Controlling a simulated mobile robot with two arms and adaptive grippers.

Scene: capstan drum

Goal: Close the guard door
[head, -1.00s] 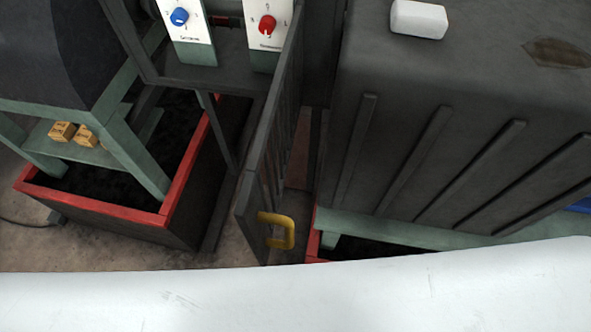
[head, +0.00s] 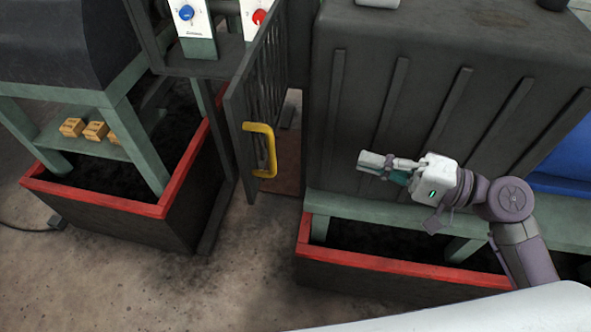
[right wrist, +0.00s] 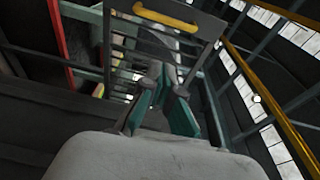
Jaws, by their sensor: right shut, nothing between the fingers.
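The guard door (head: 262,100) is a dark barred panel standing ajar, swung out from the frame with the dials. Its yellow handle (head: 262,150) is on the near edge of the panel. My right gripper (head: 366,163) is shut and empty, to the right of the handle and clear of it, in front of the dark ribbed housing. In the right wrist view, the door (right wrist: 185,45) and its yellow handle (right wrist: 165,15) are beyond the fingers (right wrist: 166,88). My left gripper is not in view.
The dark ribbed housing (head: 400,75) stands right of the door over a red-edged tray (head: 400,273). Another red-edged tray (head: 90,202) is at left, below a green shelf with small orange boxes (head: 95,130). Bare floor (head: 240,270) lies between the trays.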

